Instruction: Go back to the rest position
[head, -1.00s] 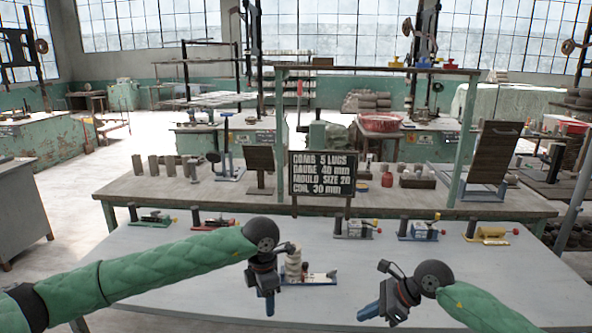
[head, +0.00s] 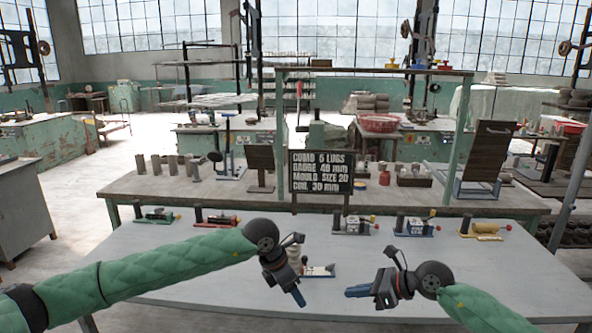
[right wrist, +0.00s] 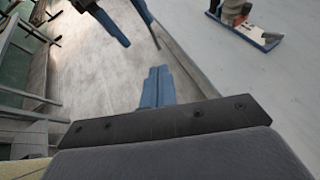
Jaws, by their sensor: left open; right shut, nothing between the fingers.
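My left gripper (head: 299,297) is over the front part of the grey table (head: 190,250), its blue fingers angled down and to the right. It is open, and I see nothing held in it. My right gripper (head: 348,292) is to the right of it, its blue fingers pointing left, shut and empty. In the right wrist view its fingers (right wrist: 157,88) lie together, with the floor behind them. The left gripper's blue fingers (right wrist: 105,22) also show at the top of that view. The two grippers are apart.
A small blue-based device (head: 322,271) with a pale stacked piece stands just behind the left gripper, partly hidden by it. Several similar devices, one yellow (head: 486,229), line the table's back. A sign (head: 320,171) stands behind them.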

